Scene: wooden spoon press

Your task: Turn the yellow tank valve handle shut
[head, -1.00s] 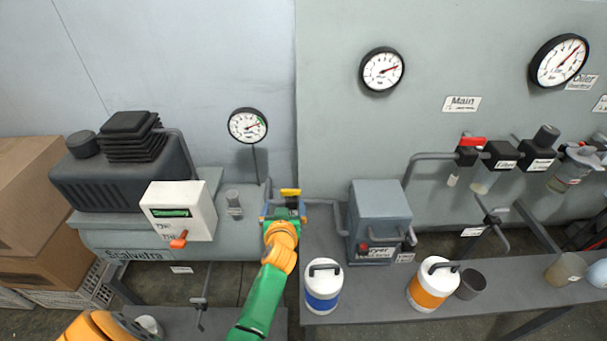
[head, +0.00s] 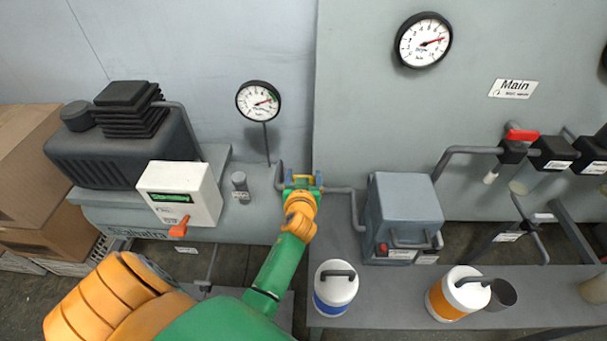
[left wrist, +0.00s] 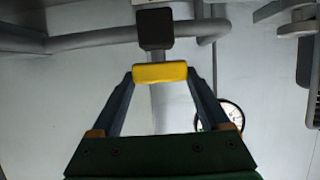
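The yellow valve handle (left wrist: 160,72) lies crosswise between my left gripper's fingertips in the left wrist view, below a dark valve body (left wrist: 155,28) on a grey pipe. My left gripper (head: 302,182) is at the valve on the right end of the grey tank (head: 250,215). Its blue fingers stand wide apart, one at each end of the handle. No clear gap shows there, and I cannot tell whether they touch it. The handle shows only partly between the fingers in the head view. My right gripper is out of view.
A gauge (head: 258,101) stands on a stem behind the tank. A grey pump box (head: 403,215) is right of the valve, with blue-banded (head: 335,288) and orange-banded (head: 458,293) jugs on the bench. A white switch box (head: 180,193) is at left. A red handle (head: 521,135) is at right.

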